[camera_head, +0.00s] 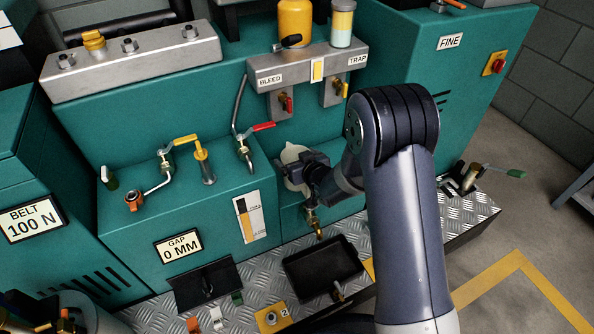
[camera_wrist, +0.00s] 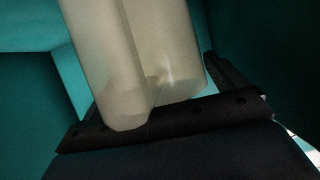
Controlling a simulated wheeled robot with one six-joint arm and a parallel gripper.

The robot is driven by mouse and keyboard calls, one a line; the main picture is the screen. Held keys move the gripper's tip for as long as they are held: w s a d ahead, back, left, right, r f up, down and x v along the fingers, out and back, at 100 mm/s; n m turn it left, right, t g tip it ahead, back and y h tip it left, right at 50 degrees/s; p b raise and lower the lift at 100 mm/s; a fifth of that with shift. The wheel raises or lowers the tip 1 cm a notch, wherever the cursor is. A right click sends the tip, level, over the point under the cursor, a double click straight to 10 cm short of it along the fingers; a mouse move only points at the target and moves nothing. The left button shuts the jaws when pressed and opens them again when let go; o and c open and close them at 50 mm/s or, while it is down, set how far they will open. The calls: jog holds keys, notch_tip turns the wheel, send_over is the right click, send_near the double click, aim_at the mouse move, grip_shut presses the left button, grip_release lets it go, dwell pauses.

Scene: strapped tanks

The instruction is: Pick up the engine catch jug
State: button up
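The jug (camera_head: 291,153) is a pale, cream-coloured vessel in a recess of the teal machine, partly hidden behind my gripper. In the wrist view the jug (camera_wrist: 165,55) fills the middle, translucent and close up, with a long upright part at its left that looks like its handle. My gripper (camera_head: 300,172) is at the jug, reaching in from the right. Dark gripper parts (camera_wrist: 200,115) lie across the bottom of the wrist view, right at the jug's lower end. Whether the fingers are closed on it is not clear.
A brass tap (camera_head: 311,217) is just below the jug. A black tray (camera_head: 322,268) lies on the tread plate in front. A red-handled valve (camera_head: 258,128) is to the left. The bleed and trap bracket (camera_head: 305,68) is above.

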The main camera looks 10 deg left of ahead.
jog(key=c, duration=1.2)
jog(key=shift+r, duration=0.1)
jog(key=shift+c, duration=0.2)
